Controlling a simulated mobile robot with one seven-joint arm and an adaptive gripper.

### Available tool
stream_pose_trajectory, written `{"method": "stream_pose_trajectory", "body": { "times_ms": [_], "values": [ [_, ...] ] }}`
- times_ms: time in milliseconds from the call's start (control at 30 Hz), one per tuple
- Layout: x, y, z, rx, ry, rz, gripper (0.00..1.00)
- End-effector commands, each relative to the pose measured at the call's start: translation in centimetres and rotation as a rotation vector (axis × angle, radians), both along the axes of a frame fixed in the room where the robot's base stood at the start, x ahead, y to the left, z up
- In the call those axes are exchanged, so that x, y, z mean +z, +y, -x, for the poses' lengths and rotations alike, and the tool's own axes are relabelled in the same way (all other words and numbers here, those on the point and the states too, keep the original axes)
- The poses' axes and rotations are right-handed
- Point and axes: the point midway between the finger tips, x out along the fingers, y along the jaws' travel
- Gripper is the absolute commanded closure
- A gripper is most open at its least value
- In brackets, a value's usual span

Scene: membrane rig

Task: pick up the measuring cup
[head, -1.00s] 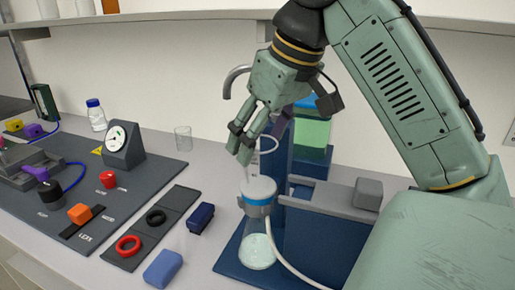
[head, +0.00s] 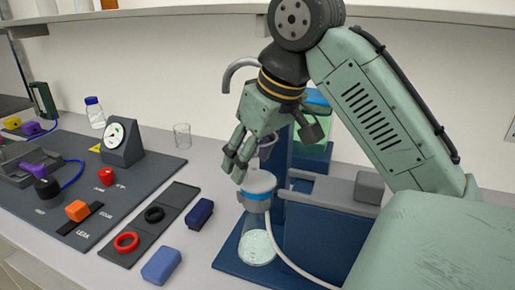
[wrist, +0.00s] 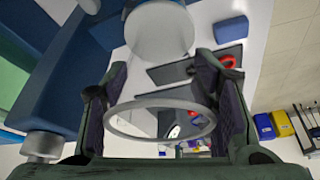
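My gripper (wrist: 162,115) hangs above the filter flask's white cap in the head view (head: 236,168). Another clear, empty glass (head: 182,136) stands upright on the bench at the back, apart from my gripper.
The white-capped flask (head: 257,243) stands on a blue base below my gripper, a pale hose running from it. A blue stand and grey bar are to its right. Blue blocks (head: 162,265), a dark tray with rings (head: 180,198) and a gauge (head: 121,142) lie left.

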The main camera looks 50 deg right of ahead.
Motion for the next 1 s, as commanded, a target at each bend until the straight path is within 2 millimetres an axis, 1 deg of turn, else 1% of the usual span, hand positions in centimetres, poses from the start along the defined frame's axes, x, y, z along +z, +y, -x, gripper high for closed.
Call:
{"method": "stream_pose_trajectory", "body": {
  "times_ms": [67, 533, 833, 1000],
  "values": [
    [0.01, -0.01, 0.00, 0.000, 0.000, 0.000, 0.54],
    [0.01, -0.01, 0.00, 0.000, 0.000, 0.000, 0.86],
    [0.16, -0.02, -0.09, 0.000, -0.001, 0.000, 0.87],
    [0.93, -0.15, -0.71, 0.001, -0.001, 0.000, 0.87]
  ]
}}
